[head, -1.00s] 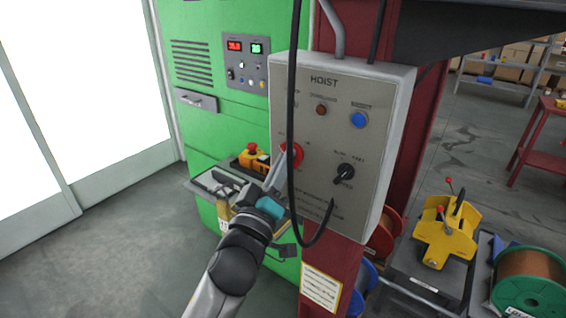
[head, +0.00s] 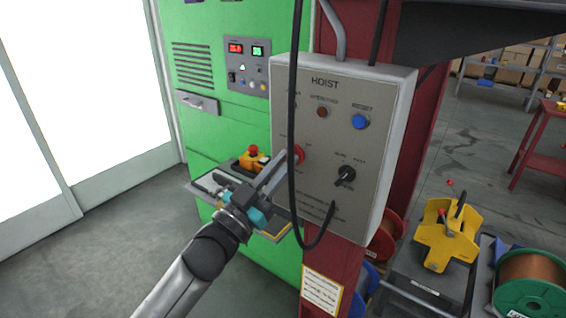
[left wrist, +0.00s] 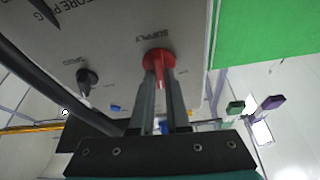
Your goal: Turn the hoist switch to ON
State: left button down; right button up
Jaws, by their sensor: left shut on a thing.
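The hoist control box (head: 330,210) is a grey panel marked HOIST on a red column. Its red rotary switch (head: 299,154) is at the left side of the panel, partly hidden in the head view by the black cable and my gripper. In the left wrist view the red switch (left wrist: 158,62), beside the word SUPPLY, sits between my fingertips. My left gripper (head: 280,166) is shut on the red switch's handle. The switch's position marks are not readable. My right gripper is in neither view.
A black cable (head: 292,100) hangs in front of the panel. A black knob (head: 346,174), a blue button (head: 359,121) and a dark red lamp (head: 322,112) share the panel.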

pick_arm(q)
jog(key=shift+w+a+m+g+h+p, duration=0.1)
jog(key=shift+m+g+h+p, duration=0.5)
jog(key=shift+m, duration=1.1)
jog(key=shift+s+d+m+g+h+p, duration=0.1)
jog(key=shift+m+g+h, duration=0.25)
jog(key=shift+m+g, duration=0.95)
jog(key=shift+w+a+m+g+h+p, duration=0.1)
jog(key=shift+m+g+h+p, duration=0.3)
jog(key=shift+m, duration=1.7)
jog(key=c, duration=0.9)
grip_release()
jog(key=b+v, duration=0.3)
jog(key=v, duration=1.2)
jog(key=shift+b, duration=0.35)
